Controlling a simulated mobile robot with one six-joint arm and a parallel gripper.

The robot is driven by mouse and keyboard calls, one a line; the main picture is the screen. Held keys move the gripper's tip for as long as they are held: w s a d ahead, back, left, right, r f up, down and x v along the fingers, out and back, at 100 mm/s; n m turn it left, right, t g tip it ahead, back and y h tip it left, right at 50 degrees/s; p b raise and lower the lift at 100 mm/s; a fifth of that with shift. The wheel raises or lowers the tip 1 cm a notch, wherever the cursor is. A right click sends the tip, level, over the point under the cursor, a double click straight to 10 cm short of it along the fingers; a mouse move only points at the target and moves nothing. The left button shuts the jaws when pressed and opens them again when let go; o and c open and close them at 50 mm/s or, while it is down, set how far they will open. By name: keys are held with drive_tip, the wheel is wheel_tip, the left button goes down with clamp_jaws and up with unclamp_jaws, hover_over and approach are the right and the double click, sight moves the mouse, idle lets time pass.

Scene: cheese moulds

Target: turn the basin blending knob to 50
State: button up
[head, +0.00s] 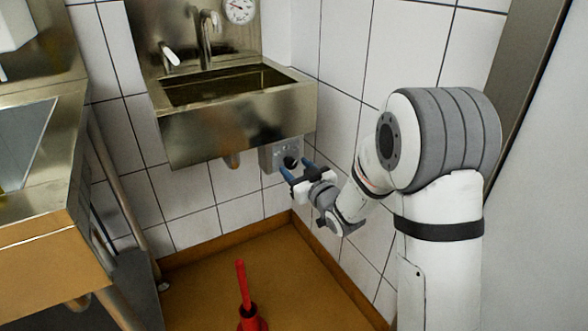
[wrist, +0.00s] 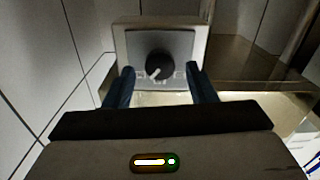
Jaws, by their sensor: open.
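The blending knob (wrist: 160,65) is a round black knob with a pale pointer mark, on a grey square box (wrist: 120,42) in the wrist view. The mark points to the lower left; no scale numbers can be read. In the head view the box (head: 270,157) is on the wall under the steel basin (head: 230,127), and the dark knob (head: 290,163) shows beside my fingers. My gripper (head: 296,169) is open in front of the box. In the wrist view its two blue fingers (wrist: 161,84) stand left and right of the knob's lower part, apart from it.
A round dial gauge (head: 240,9) hangs above the basin, near the tap (head: 207,38). A red plunger-like object (head: 243,285) stands on the brown floor below. A steel counter (head: 50,170) is at the left. Tiled walls close in the corner around the box.

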drive_tip(key=shift+x, duration=0.9)
drive_tip(key=shift+c, duration=0.4)
drive_tip(key=c, duration=0.9)
drive_tip(key=shift+o, duration=0.2)
drive_tip(key=shift+m, duration=0.7)
drive_tip(key=o, duration=0.9)
drive_tip(key=shift+o, duration=0.2)
